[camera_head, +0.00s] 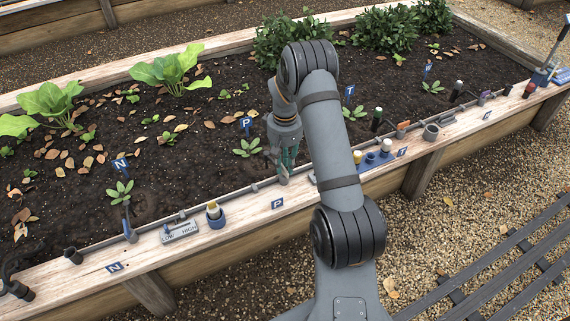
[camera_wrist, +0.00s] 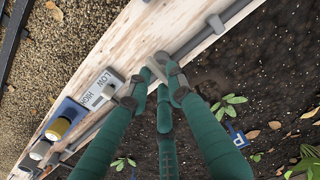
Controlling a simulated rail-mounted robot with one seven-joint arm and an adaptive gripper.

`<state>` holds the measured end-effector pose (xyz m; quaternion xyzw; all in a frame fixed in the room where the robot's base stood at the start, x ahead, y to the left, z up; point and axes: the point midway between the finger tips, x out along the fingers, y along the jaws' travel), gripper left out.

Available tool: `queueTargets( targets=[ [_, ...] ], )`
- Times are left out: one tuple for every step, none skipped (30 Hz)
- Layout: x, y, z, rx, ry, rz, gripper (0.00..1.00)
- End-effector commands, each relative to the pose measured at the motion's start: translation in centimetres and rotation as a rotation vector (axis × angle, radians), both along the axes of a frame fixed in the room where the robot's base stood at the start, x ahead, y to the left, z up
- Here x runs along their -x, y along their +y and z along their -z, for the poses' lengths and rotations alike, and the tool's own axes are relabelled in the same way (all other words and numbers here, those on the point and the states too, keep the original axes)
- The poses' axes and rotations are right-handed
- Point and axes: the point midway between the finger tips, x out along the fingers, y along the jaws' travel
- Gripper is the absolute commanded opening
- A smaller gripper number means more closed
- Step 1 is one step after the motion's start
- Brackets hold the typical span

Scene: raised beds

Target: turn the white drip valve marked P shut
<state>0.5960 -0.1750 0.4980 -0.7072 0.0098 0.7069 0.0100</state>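The white drip valve (camera_head: 284,181) sits on the bed's front board, just behind the blue P plate (camera_head: 277,203), and is partly hidden by my fingers. In the wrist view a pale grey-white part of the valve (camera_wrist: 157,66) shows just beyond and between the fingertips. My gripper (camera_head: 285,168) points down over the valve with green fingers. In the wrist view my gripper (camera_wrist: 156,89) has its fingertips spread apart, with a gap around the pale part. I cannot tell whether any fingertip touches it. The handle's exact angle is hard to make out.
A LOW/HIGH plate (camera_wrist: 101,88) lies beside the valve, with a blue holder (camera_wrist: 68,112) beyond it. A blue P stake (camera_head: 245,123) and a seedling (camera_head: 247,148) stand in the soil behind. The N valve (camera_head: 129,232) and another LOW/HIGH plate (camera_head: 180,231) are to the left.

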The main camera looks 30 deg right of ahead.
Motion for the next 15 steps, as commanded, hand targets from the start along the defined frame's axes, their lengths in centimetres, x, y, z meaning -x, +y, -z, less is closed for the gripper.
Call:
queueTargets(
  targets=[
    [0.00,0.01,-0.01,0.000,0.000,0.000,0.15],
    [0.00,0.01,-0.01,0.000,0.000,0.000,0.14],
    [0.00,0.00,-0.01,0.000,0.000,0.000,0.11],
    [0.00,0.01,-0.01,0.000,0.000,0.000,0.09],
    [0.00,0.01,-0.01,0.000,0.000,0.000,0.08],
    [0.00,0.01,-0.01,0.000,0.000,0.000,0.05],
    [0.00,0.01,-0.01,0.000,0.000,0.000,0.04],
    [0.00,0.01,-0.01,0.000,0.000,0.000,0.02],
    [0.00,0.01,-0.01,0.000,0.000,0.000,0.00],
    [0.00,0.01,-0.01,0.000,0.000,0.000,0.00],
    [0.00,0.01,-0.01,0.000,0.000,0.000,0.00],
    [0.00,0.01,-0.01,0.000,0.000,0.000,0.00],
    [0.00,0.02,-0.01,0.000,0.000,0.000,0.00],
    [0.00,0.02,-0.01,0.000,0.000,0.000,0.00],
    [0.00,0.02,-0.01,0.000,0.000,0.000,0.00]
  ],
)
